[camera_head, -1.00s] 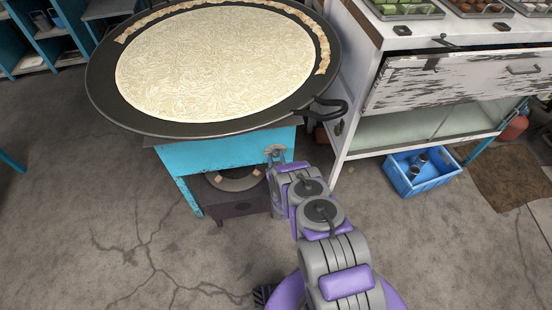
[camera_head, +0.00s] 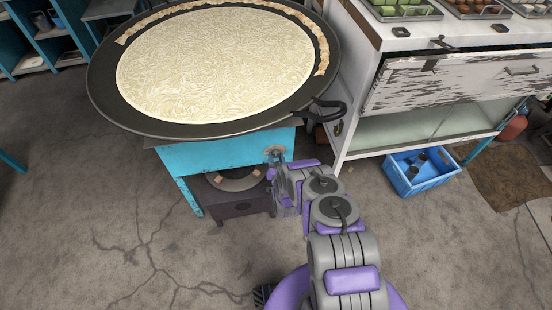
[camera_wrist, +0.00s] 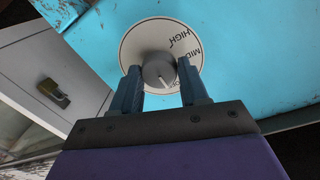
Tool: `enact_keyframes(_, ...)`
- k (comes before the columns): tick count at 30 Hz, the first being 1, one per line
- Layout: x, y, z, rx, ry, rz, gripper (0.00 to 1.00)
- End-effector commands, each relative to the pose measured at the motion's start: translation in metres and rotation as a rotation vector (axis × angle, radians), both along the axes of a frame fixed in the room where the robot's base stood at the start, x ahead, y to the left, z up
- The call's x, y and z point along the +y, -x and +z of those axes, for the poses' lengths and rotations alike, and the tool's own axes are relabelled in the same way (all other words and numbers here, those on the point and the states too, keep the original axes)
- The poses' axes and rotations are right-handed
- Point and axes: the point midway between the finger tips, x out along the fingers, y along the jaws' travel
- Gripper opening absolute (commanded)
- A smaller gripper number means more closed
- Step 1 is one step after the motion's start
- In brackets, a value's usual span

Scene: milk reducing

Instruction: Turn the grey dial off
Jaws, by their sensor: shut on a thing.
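The grey dial (camera_wrist: 158,70) sits on a round white plate (camera_wrist: 140,40) on the blue stove front (camera_wrist: 240,50). The plate reads HIGH and MID; a further label is partly hidden by a finger. A pale mark shows on the dial's face, toward its lower side in the wrist view. My gripper (camera_wrist: 161,82) has a finger on each side of the dial and is shut on it. In the head view the blue stove (camera_head: 205,160) stands below the large pan, and my gripper (camera_head: 277,158) is at its right front corner.
A large black pan (camera_head: 105,95) with a pale sheet of batter (camera_head: 210,60) covers the stove top, its handle (camera_head: 322,112) just above my arm. A white cabinet (camera_head: 355,60) stands close on the right, with a blue crate (camera_head: 430,182) below.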

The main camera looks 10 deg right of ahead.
Motion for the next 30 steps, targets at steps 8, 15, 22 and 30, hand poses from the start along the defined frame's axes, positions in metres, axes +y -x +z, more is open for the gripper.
enact_keyframes(8, -0.0005, 0.0011, -0.0017, 0.004, -0.061, -0.001, 0.14)
enact_keyframes(15, -0.0006, 0.0012, -0.0019, 0.005, -0.068, -0.001, 0.14)
enact_keyframes(22, -0.0007, 0.0012, -0.0019, 0.005, -0.068, -0.001, 0.5)
enact_keyframes(30, -0.0005, 0.0008, -0.0006, 0.003, -0.067, -0.001, 0.7)
